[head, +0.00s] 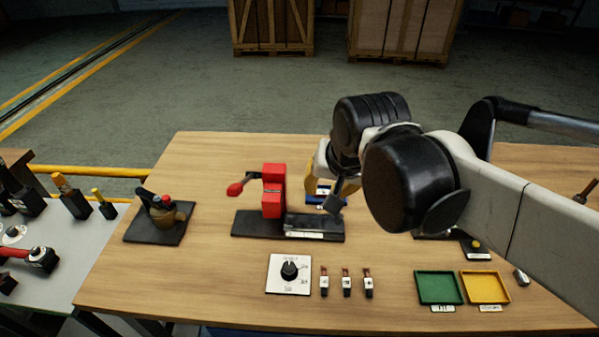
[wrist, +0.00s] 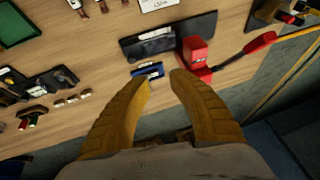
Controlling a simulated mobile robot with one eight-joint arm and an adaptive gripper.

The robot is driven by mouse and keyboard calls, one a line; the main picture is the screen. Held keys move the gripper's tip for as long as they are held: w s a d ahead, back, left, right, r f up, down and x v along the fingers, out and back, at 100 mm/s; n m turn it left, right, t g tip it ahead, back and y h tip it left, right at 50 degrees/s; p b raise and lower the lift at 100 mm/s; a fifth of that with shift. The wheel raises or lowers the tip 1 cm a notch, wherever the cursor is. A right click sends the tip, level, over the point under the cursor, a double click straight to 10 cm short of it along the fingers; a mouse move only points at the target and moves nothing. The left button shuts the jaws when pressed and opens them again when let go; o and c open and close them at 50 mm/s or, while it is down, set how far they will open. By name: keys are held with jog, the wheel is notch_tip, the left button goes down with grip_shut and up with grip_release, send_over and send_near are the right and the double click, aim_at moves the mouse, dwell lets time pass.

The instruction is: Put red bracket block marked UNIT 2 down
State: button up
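A red block (head: 273,190) stands upright on a black base plate (head: 254,224), left of my gripper in the head view. It also shows in the wrist view (wrist: 196,52), up and right of the fingertips; its small marking is not readable. My gripper (wrist: 161,78) has two yellow fingers, apart, with nothing held between them. It is clear of the red block. In the head view my arm hides much of the gripper. A blue piece with a pale label (wrist: 148,70) lies on the table beyond the fingertips.
A red-ended lever (head: 236,188) sticks out left of the block. A dial plate (head: 289,271), several small connectors (head: 346,283), a green tray (head: 439,287) and a yellow tray (head: 485,286) lie nearer the front. A small pump-like unit (head: 162,214) stands at left.

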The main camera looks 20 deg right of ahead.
jog(key=s+a+f+n+t, duration=0.1)
jog(key=s+f+n, duration=0.1)
jog(key=s+n, duration=0.3)
jog(key=shift+s+a+f+t, duration=0.2)
jog(key=shift+a+t, duration=0.1)
jog(key=shift+a, duration=0.1)
jog(key=shift+f+b, duration=0.2)
jog(key=shift+b, duration=0.1)
dwell(0.5)
